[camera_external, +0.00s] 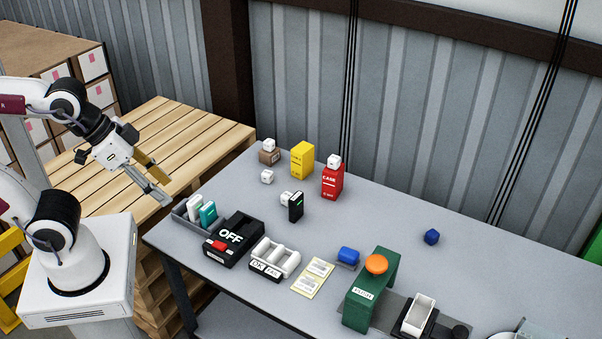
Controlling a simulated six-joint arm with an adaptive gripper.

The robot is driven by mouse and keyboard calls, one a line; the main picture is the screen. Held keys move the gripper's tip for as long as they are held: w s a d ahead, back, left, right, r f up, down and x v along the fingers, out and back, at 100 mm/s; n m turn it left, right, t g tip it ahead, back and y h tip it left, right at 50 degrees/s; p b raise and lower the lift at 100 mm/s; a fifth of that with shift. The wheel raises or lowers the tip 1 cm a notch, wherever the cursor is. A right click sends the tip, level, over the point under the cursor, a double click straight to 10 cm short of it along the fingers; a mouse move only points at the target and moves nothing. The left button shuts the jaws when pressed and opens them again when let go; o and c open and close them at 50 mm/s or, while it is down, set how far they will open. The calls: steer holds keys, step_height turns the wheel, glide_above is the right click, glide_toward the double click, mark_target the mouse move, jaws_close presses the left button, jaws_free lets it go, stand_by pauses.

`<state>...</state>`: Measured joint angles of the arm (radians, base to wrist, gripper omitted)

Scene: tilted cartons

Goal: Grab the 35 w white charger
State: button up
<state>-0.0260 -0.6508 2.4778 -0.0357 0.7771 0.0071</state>
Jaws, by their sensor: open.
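Several small white cube-shaped pieces that look like chargers are on the grey table: one (269,145) on top of a brown box, one (267,177) on the table in front of that box, one (287,198) against a black box, and one (334,161) on top of a red box. Their wattage marks are too small to read, so I cannot tell which is the 35 W one. My gripper (160,190) is open and appears empty. It hangs, tilted down, left of the white pieces and near the table's left corner.
A grey tray (180,217) with white and teal boxes stands near my gripper. The brown box (269,157), yellow box (302,161), red box (332,183) and black box (296,208) stand around the white pieces. An OFF switch box (232,238) and green press (370,293) line the front.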

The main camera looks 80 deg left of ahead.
steer(key=w+a+f+n+t+y, duration=0.1)
steer(key=w+a+f+n+t, duration=0.15)
steer(key=w+a, duration=0.65)
steer(key=w+a+f+n+t+y, duration=0.1)
steer(key=w+a+f+n+y, duration=0.2)
steer(key=w, duration=1.2)
steer(key=n+g+y, duration=0.1)
steer(key=n+y, duration=0.4)
steer(key=y, duration=0.2)
glide_above(267, 176)
steer(key=s+d, duration=0.1)
steer(key=s, duration=0.1)
step_height(267, 176, down, 18)
steer(key=shift+s+d, duration=0.15)
steer(key=shift+d, duration=0.05)
steer(key=shift+m, duration=0.25)
steer(key=shift+f, duration=1.75)
steer(key=shift+f+g, duration=0.1)
steer(key=shift+g, duration=0.15)
